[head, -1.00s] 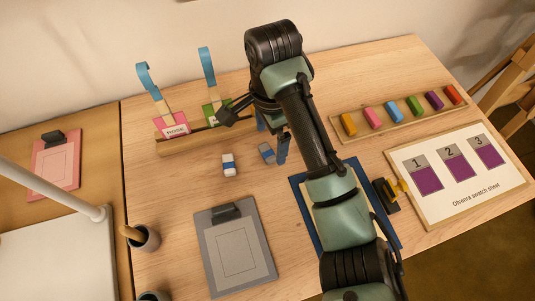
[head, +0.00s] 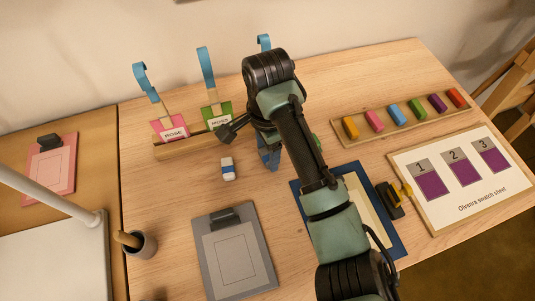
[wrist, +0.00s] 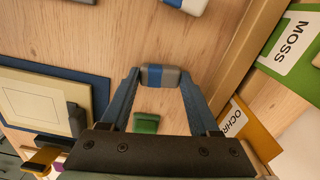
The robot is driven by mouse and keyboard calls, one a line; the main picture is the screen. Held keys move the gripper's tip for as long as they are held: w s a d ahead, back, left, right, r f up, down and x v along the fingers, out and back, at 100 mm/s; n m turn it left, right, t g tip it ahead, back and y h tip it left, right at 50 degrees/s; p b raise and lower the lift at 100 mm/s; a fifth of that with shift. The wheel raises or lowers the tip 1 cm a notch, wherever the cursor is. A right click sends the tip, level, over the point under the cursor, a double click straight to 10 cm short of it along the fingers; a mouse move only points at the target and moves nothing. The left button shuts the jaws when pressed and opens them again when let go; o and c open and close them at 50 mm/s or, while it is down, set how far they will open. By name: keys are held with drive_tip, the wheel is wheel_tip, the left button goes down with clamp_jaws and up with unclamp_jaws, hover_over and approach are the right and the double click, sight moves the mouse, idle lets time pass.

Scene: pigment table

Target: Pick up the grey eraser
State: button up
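The grey eraser (wrist: 153,76) has a blue band and lies crosswise between the fingertips of my gripper (wrist: 160,78) in the wrist view. Its two ends come right up to the fingers, with no clear gap; I cannot tell whether they are clamped. In the head view my gripper (head: 268,158) is low over the table behind the grey clipboard, and its fingers hide most of the eraser. A similar white eraser with a blue band (head: 228,169) lies to the left; it also shows at the top edge of the wrist view (wrist: 187,4).
A green block (wrist: 146,123) lies near the fingers. A grey clipboard (head: 205,260) is in front, and a blue mat (head: 395,243) lies right. A tray of coloured blocks (head: 375,133) is farther right.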

sight(267, 155)
drive_tip(key=c, duration=0.7)
wheel_tip(267, 155, up, 10)
drive_tip(key=p, duration=0.4)
